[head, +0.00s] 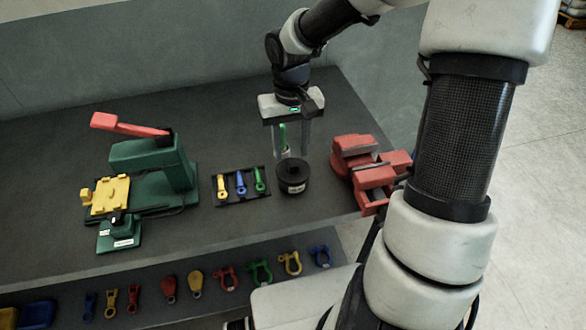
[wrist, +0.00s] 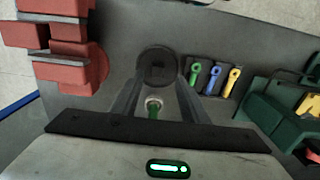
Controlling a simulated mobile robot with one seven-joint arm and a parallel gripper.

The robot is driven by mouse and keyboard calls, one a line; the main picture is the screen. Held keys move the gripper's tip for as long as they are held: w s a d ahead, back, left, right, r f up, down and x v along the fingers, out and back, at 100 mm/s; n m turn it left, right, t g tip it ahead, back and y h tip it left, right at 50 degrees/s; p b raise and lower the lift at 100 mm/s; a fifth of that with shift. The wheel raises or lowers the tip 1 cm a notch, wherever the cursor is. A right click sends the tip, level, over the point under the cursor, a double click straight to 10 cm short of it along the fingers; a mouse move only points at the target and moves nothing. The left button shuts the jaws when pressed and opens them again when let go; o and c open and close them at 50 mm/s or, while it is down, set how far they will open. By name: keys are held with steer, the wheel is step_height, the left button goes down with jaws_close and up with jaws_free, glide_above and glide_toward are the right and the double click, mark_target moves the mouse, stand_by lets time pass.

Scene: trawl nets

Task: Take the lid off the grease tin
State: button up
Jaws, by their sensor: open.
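The grease tin (head: 292,185) is a dark round tin with a small pale label, upright on the bench. Its black lid (head: 291,168) is on it. In the wrist view the lid (wrist: 157,56) is a dark disc with a small squarish knob (wrist: 157,69) in the middle. My gripper (head: 290,152) is open and empty, pointing down just behind and above the tin. In the wrist view its two fingers (wrist: 158,84) reach toward the lid's near edge, one on each side. I cannot tell whether they touch it.
A green-handled item in a pale cup (wrist: 153,106) stands behind the tin, seen between my fingers. A red vise (head: 365,165) is right of the tin. A tray (head: 240,203) of coloured tools and a green press (head: 150,160) are left. Shackles lie on a lower shelf (head: 200,304).

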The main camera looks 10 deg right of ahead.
mark_target(293, 163)
steer(key=f, duration=0.4)
steer(key=shift+d, duration=0.2)
jaws_close()
